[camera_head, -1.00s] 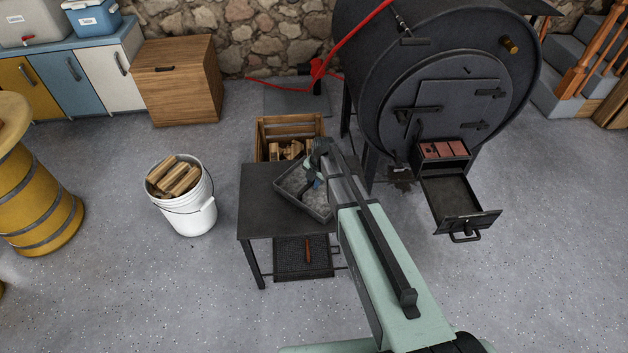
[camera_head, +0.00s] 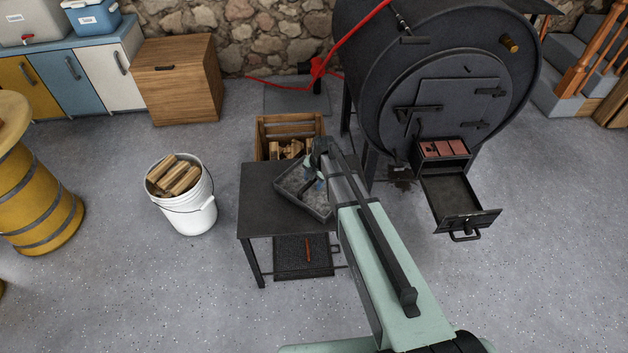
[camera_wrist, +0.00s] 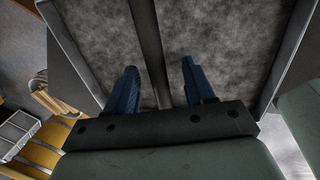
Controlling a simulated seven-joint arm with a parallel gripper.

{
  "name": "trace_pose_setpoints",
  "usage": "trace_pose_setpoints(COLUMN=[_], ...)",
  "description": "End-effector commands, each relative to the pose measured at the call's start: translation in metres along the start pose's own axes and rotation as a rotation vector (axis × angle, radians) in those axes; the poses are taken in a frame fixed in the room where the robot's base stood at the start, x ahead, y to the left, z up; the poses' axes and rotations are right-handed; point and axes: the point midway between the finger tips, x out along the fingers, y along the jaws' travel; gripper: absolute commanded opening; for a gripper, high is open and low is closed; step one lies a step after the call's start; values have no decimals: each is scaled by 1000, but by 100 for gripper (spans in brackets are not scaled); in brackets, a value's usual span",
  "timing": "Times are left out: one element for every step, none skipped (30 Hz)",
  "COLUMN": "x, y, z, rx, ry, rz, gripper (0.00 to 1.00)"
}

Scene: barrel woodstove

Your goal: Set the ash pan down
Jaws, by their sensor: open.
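The ash pan (camera_head: 318,209) is a grey tray of ash, sitting at an angle on the right part of the dark table (camera_head: 262,205). It fills most of the wrist view (camera_wrist: 285,62), where a dark bar (camera_wrist: 147,40) crosses over the ash. My gripper (camera_head: 316,183) is low over the pan. In the wrist view my gripper (camera_wrist: 160,80) is open, one blue finger on each side of the bar, with gaps visible. My arm hides the pan's right side in the head view.
The black barrel stove (camera_head: 440,85) stands at right, its drawer (camera_head: 460,205) pulled out. A log crate (camera_head: 290,125) is behind the table, a white bucket (camera_head: 190,215) of wood at left. A dark tray (camera_head: 290,262) lies under the tabletop. The tabletop's left part is bare.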

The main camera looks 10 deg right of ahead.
Motion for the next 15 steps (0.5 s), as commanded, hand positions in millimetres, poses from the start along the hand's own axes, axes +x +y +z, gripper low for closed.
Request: trace_pose_setpoints(x=[-4,-7,-11,-16,-20,-27,-32,-37,-44,-50,-55,-62,-67,-72,-79], y=[0,0,-1,-1,-1,-1,-1,-1,-1,-1,-1,-1,0,0,-1], z=[0,0,0,0,0,-1,-1,-1,-1,-1,-1,-1,-1,-1,-1], rx=[0,0,0,0,0,0,0,0,0,0,0,0,0,0,0], ry=[-1,-1,-1,-1,-1,-2,-2,-2,-2,-2,-2,-2,-2,-2,-2], rz=[1,1,1,1,1,2,2,2,2,2,2,2,2,2,2], gripper=[53,53,53,53,53,53,53,53,53,53,53,53,53,53,53])
